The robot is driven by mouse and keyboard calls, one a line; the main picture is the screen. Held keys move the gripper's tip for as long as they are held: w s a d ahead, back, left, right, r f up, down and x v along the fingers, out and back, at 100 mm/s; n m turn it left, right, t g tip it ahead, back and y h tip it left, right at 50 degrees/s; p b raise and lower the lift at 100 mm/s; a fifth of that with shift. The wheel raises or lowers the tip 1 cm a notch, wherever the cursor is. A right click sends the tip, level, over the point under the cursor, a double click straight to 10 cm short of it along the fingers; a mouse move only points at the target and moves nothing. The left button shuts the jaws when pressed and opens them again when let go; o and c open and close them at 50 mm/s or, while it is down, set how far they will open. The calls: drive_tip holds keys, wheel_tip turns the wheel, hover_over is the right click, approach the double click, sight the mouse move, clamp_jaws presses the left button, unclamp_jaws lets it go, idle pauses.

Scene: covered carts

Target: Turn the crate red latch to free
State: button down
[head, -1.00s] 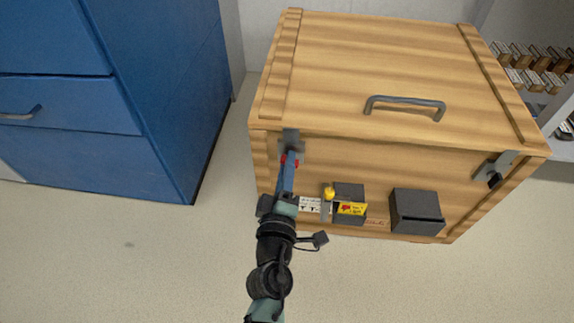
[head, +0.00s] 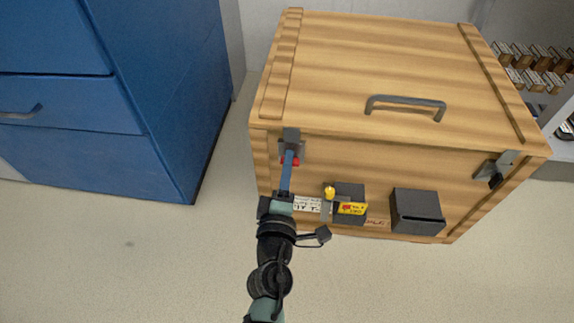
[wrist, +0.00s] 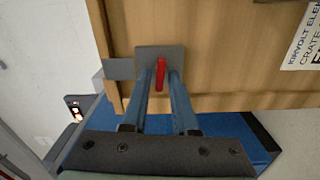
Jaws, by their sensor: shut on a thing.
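The wooden crate (head: 385,62) stands on the floor with its lid closed. The red latch (wrist: 160,74) sits on a grey plate (wrist: 174,54) at the crate's front left, just below the lid edge. In the wrist view its red handle lies between my two blue fingers, standing nearly upright in that picture. In the head view only bits of red (head: 291,160) show around the fingers. My gripper (head: 287,165) is shut on the red latch; it also shows in the wrist view (wrist: 160,80). A second, dark latch (head: 495,172) is at the front right.
Two dark boxes (head: 417,211) (head: 349,193), a yellow knob (head: 329,193), a yellow label (head: 352,208) and a white label (head: 308,205) are on the crate front. A blue cabinet (head: 150,95) stands left. Floor in front is clear.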

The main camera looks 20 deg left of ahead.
drive_tip(key=c, duration=0.9)
unclamp_jaws()
drive_tip(key=shift+b+v, duration=0.5)
drive_tip(key=shift+v, duration=6.05)
